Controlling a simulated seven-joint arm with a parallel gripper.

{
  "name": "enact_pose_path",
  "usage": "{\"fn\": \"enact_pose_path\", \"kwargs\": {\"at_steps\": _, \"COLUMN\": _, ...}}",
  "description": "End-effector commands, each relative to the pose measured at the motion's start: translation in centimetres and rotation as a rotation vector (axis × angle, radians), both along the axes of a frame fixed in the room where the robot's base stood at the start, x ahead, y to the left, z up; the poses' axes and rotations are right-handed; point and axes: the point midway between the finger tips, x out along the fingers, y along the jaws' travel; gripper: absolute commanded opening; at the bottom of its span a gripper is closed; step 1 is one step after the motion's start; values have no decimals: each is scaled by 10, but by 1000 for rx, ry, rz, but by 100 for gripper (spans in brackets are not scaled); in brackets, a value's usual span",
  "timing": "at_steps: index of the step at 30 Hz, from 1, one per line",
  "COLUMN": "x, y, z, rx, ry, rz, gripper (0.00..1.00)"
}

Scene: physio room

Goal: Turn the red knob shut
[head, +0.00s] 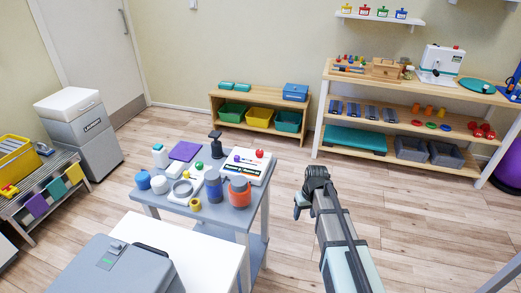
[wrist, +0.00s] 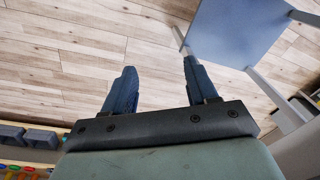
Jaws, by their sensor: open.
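A small red round piece (head: 260,154) shows on top of a white board (head: 246,168) at the back right of the grey table in the head view. It looks like a knob, but it is too small to tell its setting. Another small red part (head: 456,47) is on the white machine on the right shelf. My gripper (head: 300,204) is to the right of the grey table, apart from both. In the wrist view my gripper (wrist: 160,82) is open, with only floor between its fingers. No red knob shows in the wrist view.
The grey table (head: 150,199) holds several bottles, jars and a purple pad (head: 185,151). A white table (head: 190,240) and a grey case (head: 125,268) stand in front. A wooden shelf (head: 335,100) stands at the back right. The floor (head: 420,220) around my arm is clear.

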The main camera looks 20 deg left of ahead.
Motion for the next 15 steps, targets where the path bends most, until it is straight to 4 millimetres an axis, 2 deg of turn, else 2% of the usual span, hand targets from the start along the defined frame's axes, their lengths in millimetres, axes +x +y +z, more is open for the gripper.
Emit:
{"fn": "enact_pose_path", "kwargs": {"at_steps": 1, "x": 11, "y": 13, "z": 18, "rx": 10, "ry": -22, "rz": 17, "gripper": 58}}
{"fn": "enact_pose_path", "kwargs": {"at_steps": 6, "x": 32, "y": 47, "z": 77, "rx": 39, "ry": -86, "rz": 73, "gripper": 58}}
{"fn": "enact_pose_path", "kwargs": {"at_steps": 15, "x": 54, "y": 108, "z": 189, "rx": 92, "ry": -196, "rz": 172, "gripper": 58}}
